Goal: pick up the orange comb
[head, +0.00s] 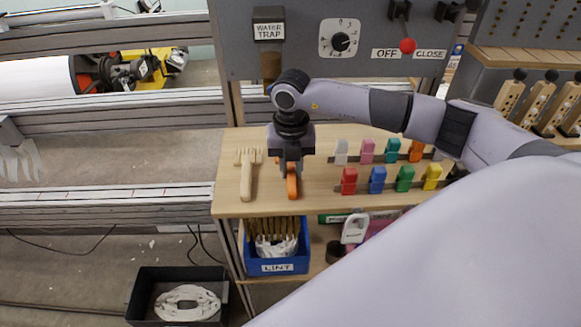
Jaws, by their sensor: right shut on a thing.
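The orange comb (292,186) stands out below my right gripper (290,166) on the wooden table, near its front edge. My right gripper comes down from above and is shut on the upper part of the comb, which its fingers partly hide. I cannot tell whether the comb still touches the table. My left gripper is not in view.
A wooden fork-shaped tool (247,176) lies just left of the comb on the wooden table (229,190). Several coloured clips stand in two rows to the right, including a red one (349,181). A blue LINT bin (279,265) sits below the front edge.

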